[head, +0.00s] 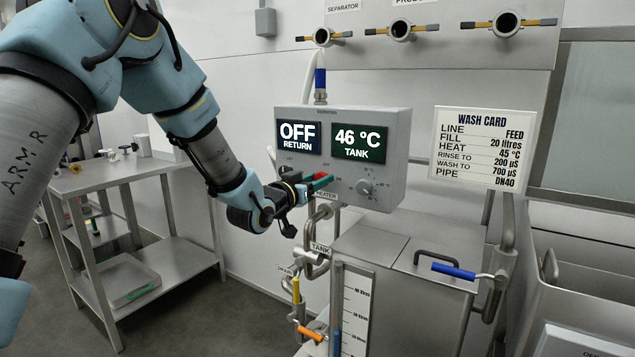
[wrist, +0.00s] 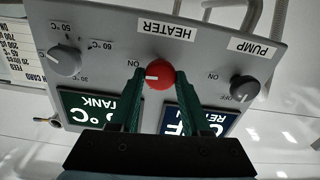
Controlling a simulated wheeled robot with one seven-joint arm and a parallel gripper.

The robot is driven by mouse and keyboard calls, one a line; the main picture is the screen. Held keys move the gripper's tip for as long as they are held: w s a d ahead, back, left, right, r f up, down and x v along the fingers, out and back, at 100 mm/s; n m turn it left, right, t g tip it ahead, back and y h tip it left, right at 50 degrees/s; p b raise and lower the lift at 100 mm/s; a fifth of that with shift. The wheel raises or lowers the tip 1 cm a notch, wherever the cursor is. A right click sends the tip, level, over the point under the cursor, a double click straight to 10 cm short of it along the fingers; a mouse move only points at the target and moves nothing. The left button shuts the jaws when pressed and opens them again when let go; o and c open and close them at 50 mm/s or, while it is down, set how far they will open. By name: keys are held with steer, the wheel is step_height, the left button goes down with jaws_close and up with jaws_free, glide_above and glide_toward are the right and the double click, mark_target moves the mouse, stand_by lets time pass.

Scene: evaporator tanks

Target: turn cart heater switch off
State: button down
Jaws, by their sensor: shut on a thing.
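The cart's control box (head: 392,120) is grey, with one display reading "OFF RETURN" and one reading "46 °C TANK". The red heater knob (wrist: 160,75) is under the "HEATER" label, which appears upside down in the wrist view. My gripper (wrist: 158,82) has its green fingers shut on the knob, one on each side. A pale mark on the knob points left in the wrist view, toward an "ON" label; its "OFF" label is not visible. In the head view my gripper (head: 320,182) meets the box's lower front, and the knob is mostly hidden.
The dark pump knob (wrist: 244,89) sits on one side of the heater knob and a grey temperature dial (wrist: 65,60) on the other. A wash card (head: 484,150) stands right of the box. Pipes and a blue-handled valve (head: 453,271) are below.

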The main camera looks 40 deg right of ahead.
steer(key=shift+w+a+f+n+b, duration=0.1)
steer(key=shift+n+b, duration=0.15)
steer(key=shift+n, duration=4)
steer(key=shift+w+f+n+b, duration=0.1)
steer(key=shift+n+b, duration=0.15)
steer(key=shift+n, duration=4)
steer(key=shift+c, duration=2)
jaws_free()
